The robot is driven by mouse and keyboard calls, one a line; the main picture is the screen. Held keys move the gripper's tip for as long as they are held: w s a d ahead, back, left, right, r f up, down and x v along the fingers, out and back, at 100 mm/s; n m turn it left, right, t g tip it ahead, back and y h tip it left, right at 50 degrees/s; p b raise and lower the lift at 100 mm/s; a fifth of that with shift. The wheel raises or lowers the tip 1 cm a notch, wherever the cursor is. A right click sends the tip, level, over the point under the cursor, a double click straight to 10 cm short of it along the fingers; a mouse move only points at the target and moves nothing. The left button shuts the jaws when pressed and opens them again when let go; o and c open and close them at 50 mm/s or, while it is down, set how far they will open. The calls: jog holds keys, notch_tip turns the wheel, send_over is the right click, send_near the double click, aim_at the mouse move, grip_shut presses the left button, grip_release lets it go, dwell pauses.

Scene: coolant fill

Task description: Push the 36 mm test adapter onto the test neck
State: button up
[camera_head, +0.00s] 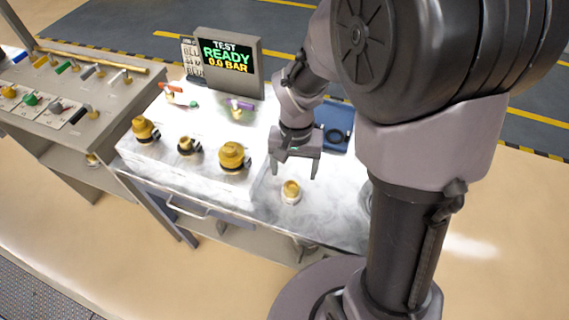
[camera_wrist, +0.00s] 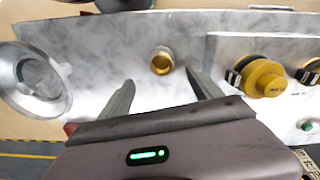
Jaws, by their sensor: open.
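My gripper (camera_head: 299,172) is open and empty, with its fingers pointing down over the worktop. In the wrist view my gripper (camera_wrist: 160,82) has its two fingers well apart. A short, hollow brass neck (camera_head: 291,191) stands on the worktop just below the fingers in the head view. In the wrist view this neck (camera_wrist: 162,61) appears just beyond and between the fingertips, apart from both. Three yellow-brass adapters stand on the white block; the largest adapter (camera_head: 233,155) is nearest my gripper. It also shows in the wrist view (camera_wrist: 265,80); its marking is too small to read.
A smaller adapter (camera_head: 186,146) and another adapter (camera_head: 144,128) stand farther left. A display (camera_head: 228,62) reads "TEST READY 0.0 BAR". A blue tray (camera_head: 335,125) lies behind my gripper. A round metal dish (camera_wrist: 40,80) is left in the wrist view. The worktop around the neck is clear.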

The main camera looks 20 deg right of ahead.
aim_at(292, 185)
notch_tip(292, 185, down, 11)
jog(key=b, duration=0.4)
jog(key=shift+w+a+r, duration=0.15)
jog(key=shift+r, duration=0.15)
jog(key=shift+c, duration=0.8)
jog(key=c, duration=1.3)
